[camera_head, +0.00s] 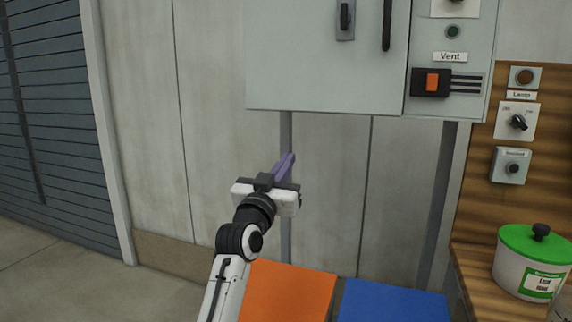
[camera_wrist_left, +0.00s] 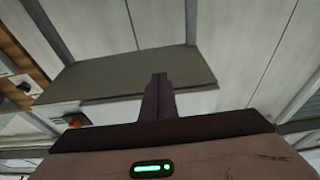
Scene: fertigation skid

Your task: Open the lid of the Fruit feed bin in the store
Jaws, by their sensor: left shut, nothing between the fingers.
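No label reading Fruit feed shows in either view. A white tub with a green lid and black knob (camera_head: 531,265) stands on the wooden shelf at the right. Its small label appears to read Leaf feed, and its lid is on. Part of another container (camera_head: 562,308) is cut off at the bottom right corner; its label cannot be read. My left gripper (camera_head: 288,162) is raised in front of the pale wall, below the cabinet, well left of the tub. Its purple fingers are shut and empty, also in the left wrist view (camera_wrist_left: 158,92). My right gripper is out of view.
A grey cabinet (camera_head: 325,75) with a Vent switch (camera_head: 432,83) hangs above my left gripper. A flat orange surface (camera_head: 288,292) and a blue one (camera_head: 392,303) lie low in front. Lamp controls (camera_head: 517,122) are on the wooden panel. Floor at left is clear.

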